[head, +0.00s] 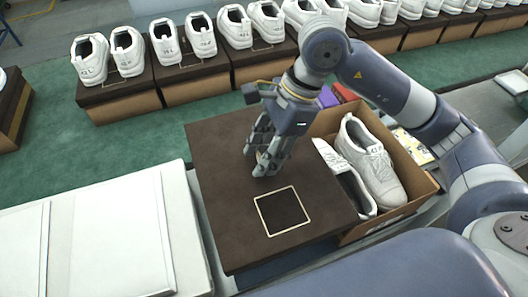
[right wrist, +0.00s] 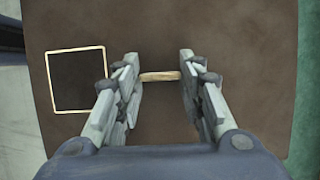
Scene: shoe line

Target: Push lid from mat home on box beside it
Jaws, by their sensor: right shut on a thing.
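The lid (head: 225,190) is a flat dark brown square panel with a pale-outlined dark square on it. It shows left of the box in the head view and fills most of the right wrist view (right wrist: 215,30). My right gripper (head: 259,170) points down at the lid's middle. Its fingers are shut on a small tan grip (right wrist: 160,76) on the lid. The box (head: 412,208) is open brown cardboard and holds a pair of white shoes (head: 368,160). The lid hides the box's left side. A dark blue mat edge (head: 290,264) shows below the lid. My left gripper is out of view.
White panels (head: 115,235) lie left of the lid. A row of brown boxes topped with white shoes (head: 190,75) runs along the back on green flooring. Small coloured items (head: 330,97) stand behind the open box.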

